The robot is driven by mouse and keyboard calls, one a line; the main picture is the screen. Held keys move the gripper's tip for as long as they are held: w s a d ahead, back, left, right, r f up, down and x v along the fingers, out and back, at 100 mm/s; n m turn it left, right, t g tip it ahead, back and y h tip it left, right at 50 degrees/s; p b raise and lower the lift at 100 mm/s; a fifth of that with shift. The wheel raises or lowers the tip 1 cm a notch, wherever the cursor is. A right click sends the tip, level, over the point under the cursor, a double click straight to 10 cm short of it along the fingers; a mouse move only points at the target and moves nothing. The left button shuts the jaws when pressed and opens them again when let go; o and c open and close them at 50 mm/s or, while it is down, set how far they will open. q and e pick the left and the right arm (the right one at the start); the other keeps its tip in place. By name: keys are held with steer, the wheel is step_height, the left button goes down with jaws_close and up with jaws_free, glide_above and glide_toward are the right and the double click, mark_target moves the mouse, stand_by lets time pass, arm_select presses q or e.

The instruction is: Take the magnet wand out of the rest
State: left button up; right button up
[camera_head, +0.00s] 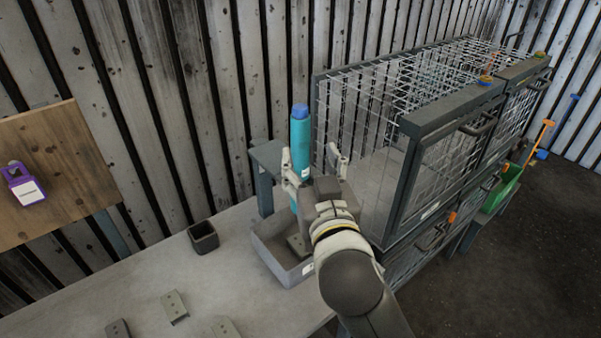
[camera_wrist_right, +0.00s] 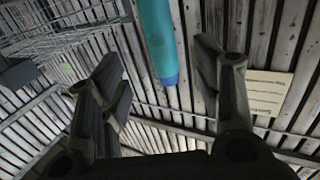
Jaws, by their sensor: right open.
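The magnet wand (camera_head: 300,140) is a teal cylinder with a darker blue cap, standing nearly upright in the head view. My right gripper (camera_head: 313,162) is open at the wand, with its fingers spread. In the right wrist view, the wand (camera_wrist_right: 157,35) comes down from the top edge between the two open fingers (camera_wrist_right: 162,60), and its blue end shows. Gaps show on both sides, so the fingers appear not to grip it. The wand's lower part is partly hidden by my gripper, and I cannot make out its rest. My left gripper is not in view.
A grey bin (camera_head: 267,258) is below my right gripper on the pale bench (camera_head: 120,285). A small dark cup (camera_head: 203,237) and metal brackets (camera_head: 174,307) lie to its left. A wire cage (camera_head: 455,150) stands close on the right. A wooden board (camera_head: 60,165) is far left.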

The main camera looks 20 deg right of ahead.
mark_target(302, 143)
steer(key=w, duration=0.4)
steer(key=shift+d+p, duration=0.25)
steer(key=shift+p, duration=0.15)
steer(key=shift+w+p, duration=0.35)
steer(key=shift+w, duration=0.1)
steer(key=w, duration=0.1)
steer(key=w+p, duration=0.1)
steer(key=w, duration=0.1)
steer(key=shift+w+d+f+p, duration=0.1)
steer(key=shift+d+f+p, duration=0.1)
steer(key=shift+p, duration=0.1)
steer(key=shift+w+f, duration=0.15)
steer(key=shift+w, duration=0.45)
steer(key=shift+c, duration=1.3)
jaws_close()
